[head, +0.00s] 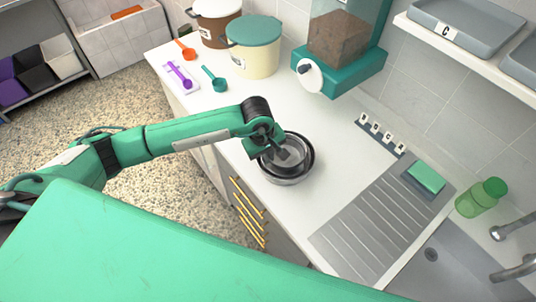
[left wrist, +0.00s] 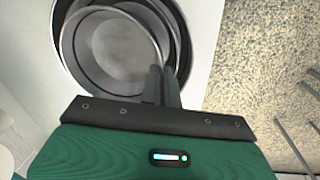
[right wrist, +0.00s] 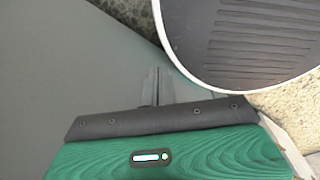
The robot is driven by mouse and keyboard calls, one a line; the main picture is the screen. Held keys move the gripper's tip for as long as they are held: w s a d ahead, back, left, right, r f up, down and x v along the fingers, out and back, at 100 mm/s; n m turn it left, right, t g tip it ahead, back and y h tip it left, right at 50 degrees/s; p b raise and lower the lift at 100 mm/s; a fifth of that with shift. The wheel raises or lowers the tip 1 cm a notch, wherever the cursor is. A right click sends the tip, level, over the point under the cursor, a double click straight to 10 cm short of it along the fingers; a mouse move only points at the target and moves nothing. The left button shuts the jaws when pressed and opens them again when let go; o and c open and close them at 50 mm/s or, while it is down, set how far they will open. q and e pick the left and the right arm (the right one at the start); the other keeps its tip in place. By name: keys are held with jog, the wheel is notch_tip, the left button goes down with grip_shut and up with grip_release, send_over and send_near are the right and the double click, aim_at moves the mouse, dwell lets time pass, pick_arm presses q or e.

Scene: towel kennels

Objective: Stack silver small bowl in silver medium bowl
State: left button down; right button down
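The silver small bowl (left wrist: 105,50) is inside the silver medium bowl (head: 284,181) on the white counter, seen from above in the left wrist view. The small bowl also shows in the head view (head: 291,153), partly behind my gripper. It sits off-centre, and I cannot tell whether its base touches the medium bowl. My left gripper (head: 281,149) reaches down at the bowls, its fingers (left wrist: 163,85) close together with the small bowl's rim between them. My right gripper (right wrist: 157,85) shows only in its own wrist view, fingers together and empty.
A teal-lidded bin (head: 252,50), a food dispenser (head: 338,45) and scoops (head: 180,75) stand toward the back. A ribbed drainboard (head: 365,235), a green sponge (head: 426,177) and a green bottle (head: 481,198) are at right.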

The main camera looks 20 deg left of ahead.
pick_arm(q)
jog(key=shift+f+b, duration=0.3)
jog(key=shift+b, duration=0.1)
jog(key=c, duration=1.6)
grip_release()
jog(key=shift+c, duration=0.2)
jog(key=shift+r, duration=0.1)
